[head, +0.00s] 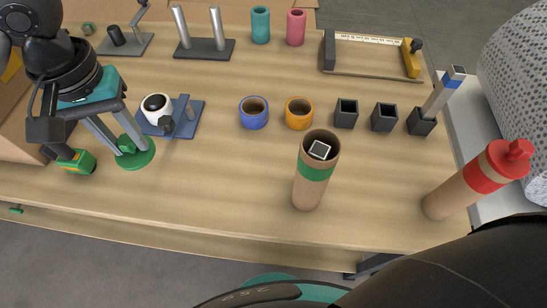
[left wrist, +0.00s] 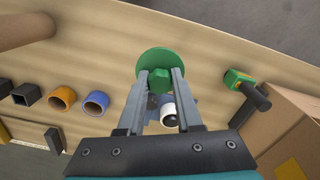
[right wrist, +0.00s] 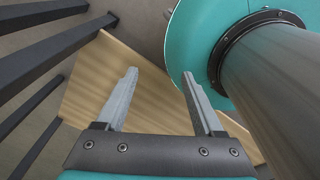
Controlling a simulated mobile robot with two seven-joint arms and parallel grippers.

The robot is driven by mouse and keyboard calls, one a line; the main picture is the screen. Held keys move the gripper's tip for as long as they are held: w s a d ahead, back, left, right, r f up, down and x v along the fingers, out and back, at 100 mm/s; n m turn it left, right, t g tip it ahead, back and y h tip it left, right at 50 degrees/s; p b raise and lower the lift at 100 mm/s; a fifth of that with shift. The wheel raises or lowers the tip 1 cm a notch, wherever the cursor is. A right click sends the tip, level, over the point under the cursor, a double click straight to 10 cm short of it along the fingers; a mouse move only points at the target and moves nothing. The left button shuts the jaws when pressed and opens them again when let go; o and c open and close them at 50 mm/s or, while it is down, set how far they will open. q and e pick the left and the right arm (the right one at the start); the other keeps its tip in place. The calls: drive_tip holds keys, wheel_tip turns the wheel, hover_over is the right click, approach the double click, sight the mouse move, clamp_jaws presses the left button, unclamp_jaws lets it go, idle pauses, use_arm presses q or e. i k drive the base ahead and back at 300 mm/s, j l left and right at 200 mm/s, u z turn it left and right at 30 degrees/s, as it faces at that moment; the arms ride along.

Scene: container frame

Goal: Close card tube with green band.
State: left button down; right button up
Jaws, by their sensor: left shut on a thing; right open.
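The card tube with the green band (head: 316,172) stands upright near the table's front edge. Its top is open, and a square light-rimmed piece shows inside its mouth. A green round lid with a knob (head: 136,155) is at the left of the table; it also shows in the left wrist view (left wrist: 160,62). My left gripper (head: 128,143) is shut on the knob of this lid, with the disc at or just above the table; I cannot tell which. My right gripper (right wrist: 160,85) is open and empty, away from the tube.
A card tube with a red band and red lid (head: 478,178) leans at the right. A blue cup (head: 254,113), an orange cup (head: 299,114) and several square black holders stand behind the green-banded tube. A green tape measure (head: 78,162) lies left of the lid. The table between lid and tube is clear.

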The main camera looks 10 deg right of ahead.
sight(312, 176)
drive_tip(key=j, duration=0.5)
drive_tip(key=i+j, duration=0.1)
drive_tip(key=j, duration=0.4)
drive_tip(key=z, duration=1.85)
